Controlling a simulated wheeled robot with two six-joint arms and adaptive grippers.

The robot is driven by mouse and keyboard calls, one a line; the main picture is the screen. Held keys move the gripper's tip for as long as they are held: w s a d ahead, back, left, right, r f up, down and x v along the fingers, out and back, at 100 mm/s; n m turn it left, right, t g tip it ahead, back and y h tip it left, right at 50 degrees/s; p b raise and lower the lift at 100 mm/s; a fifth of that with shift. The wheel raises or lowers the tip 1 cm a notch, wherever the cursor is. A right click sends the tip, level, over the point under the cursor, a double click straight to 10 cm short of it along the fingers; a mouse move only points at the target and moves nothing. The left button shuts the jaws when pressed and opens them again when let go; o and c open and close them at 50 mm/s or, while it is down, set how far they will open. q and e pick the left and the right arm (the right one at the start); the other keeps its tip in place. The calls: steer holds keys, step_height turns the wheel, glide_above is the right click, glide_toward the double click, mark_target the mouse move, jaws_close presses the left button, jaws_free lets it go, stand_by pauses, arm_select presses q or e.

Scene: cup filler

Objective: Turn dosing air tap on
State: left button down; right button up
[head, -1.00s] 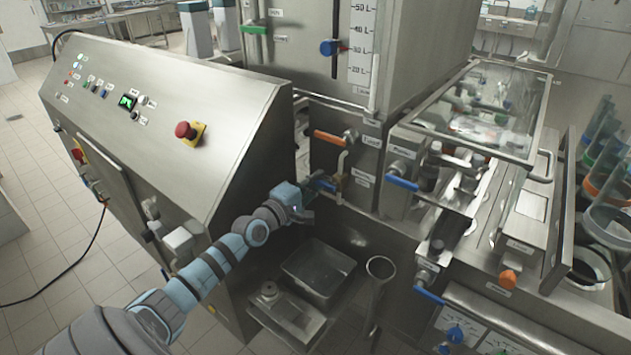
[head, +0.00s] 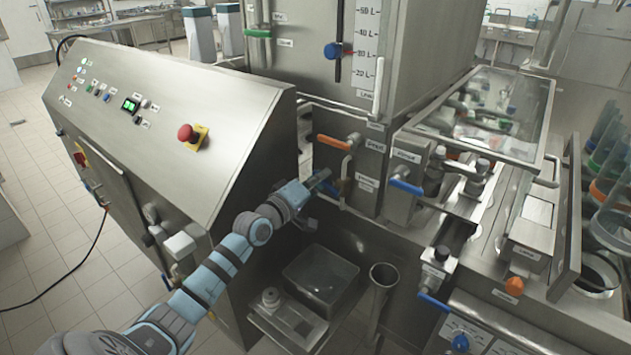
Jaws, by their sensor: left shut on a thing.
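My left gripper (head: 319,182) is at the front of the steel machine, shut on a blue-handled tap (head: 335,187). The gripper hides most of that handle. This tap sits just below an orange-handled tap (head: 333,142), whose lever lies roughly level. Another blue-handled tap (head: 406,187) is to the right, and one more blue lever (head: 433,302) is lower right. The labels are too small to read, so I cannot tell which one is marked dosing air. My right gripper is not in view.
The sloped control panel (head: 165,95) with a red emergency button (head: 186,132) stands left of my arm. Below the gripper are a clear bin (head: 320,280) and a metal tube (head: 383,275). A glass-covered unit (head: 485,110) is at the right.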

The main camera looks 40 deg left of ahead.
arm_select(q)
steer(key=m, duration=0.2)
steer(key=d+r+m, duration=0.1)
steer(key=shift+m, duration=0.4)
steer(key=m, duration=0.1)
steer(key=d+m, duration=0.1)
steer(key=shift+r+m+p, duration=0.35)
steer(key=shift+m, duration=0.05)
steer(key=m, duration=0.1)
steer(key=d+m, duration=0.1)
steer(key=m, duration=0.1)
steer(key=shift+s+d+r, duration=0.1)
steer(key=shift+d+r, duration=0.05)
steer(key=shift+r, duration=0.05)
steer(key=shift+d+m, duration=0.3)
steer(key=shift+m, duration=0.4)
steer(key=shift+d+m, duration=0.25)
steer(key=shift+m, duration=0.45)
steer(key=c, duration=1.7)
jaws_free()
steer(key=shift+o, duration=0.5)
steer(key=shift+r, duration=0.15)
steer(key=s, duration=1.2)
steer(key=shift+a, duration=0.35)
